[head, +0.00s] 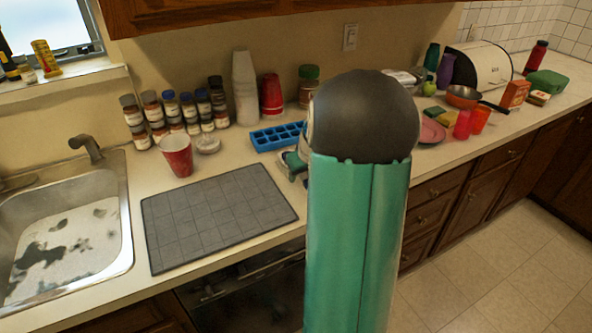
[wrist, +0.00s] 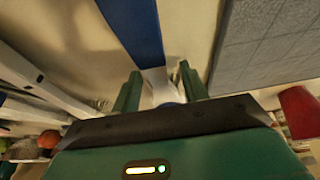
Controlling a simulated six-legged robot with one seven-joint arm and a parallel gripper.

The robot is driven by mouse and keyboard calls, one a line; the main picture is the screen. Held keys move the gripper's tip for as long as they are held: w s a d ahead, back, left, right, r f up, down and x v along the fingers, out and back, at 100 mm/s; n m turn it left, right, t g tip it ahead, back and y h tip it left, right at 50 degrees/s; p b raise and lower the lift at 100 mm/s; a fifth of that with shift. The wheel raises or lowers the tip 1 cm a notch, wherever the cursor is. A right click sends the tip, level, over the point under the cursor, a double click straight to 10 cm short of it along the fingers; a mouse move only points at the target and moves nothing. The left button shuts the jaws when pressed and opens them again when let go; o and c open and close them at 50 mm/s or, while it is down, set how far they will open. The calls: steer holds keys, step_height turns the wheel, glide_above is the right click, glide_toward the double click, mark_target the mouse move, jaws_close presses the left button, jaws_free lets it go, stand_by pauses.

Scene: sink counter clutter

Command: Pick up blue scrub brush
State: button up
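No blue scrub brush can be made out for sure in the head view; my arm hides part of the counter. In the wrist view a smooth dark blue strip (wrist: 135,28) runs down from the top edge, and I cannot tell whether it is the brush or the ice tray. A pale piece (wrist: 160,88) lies below it, between the fingers. My gripper (wrist: 160,70) has its two green fingers apart, on either side of this piece; contact cannot be told. In the head view my gripper is mostly hidden, low beside the blue ice tray (head: 272,137).
A grey mat (head: 218,216) lies left of my arm, beside the sink (head: 62,235). A red cup (head: 177,156), several spice jars (head: 169,112) and stacked white cups (head: 245,88) stand behind. A pink plate (head: 431,131) and red cups (head: 463,125) are right of my arm.

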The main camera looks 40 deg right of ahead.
steer(key=c, duration=0.7)
steer(key=shift+r, duration=0.1)
steer(key=shift+r, duration=0.6)
steer(key=s+a+r, duration=0.1)
steer(key=a+r, duration=0.3)
steer(key=s+a+r, duration=0.2)
steer(key=a+r, duration=0.1)
steer(key=a, duration=0.1)
steer(key=s+a+r, duration=0.2)
steer(key=a+r, duration=0.2)
steer(key=a, duration=0.1)
steer(key=shift+r, duration=0.3)
steer(key=o, duration=0.4)
steer(key=c, duration=0.3)
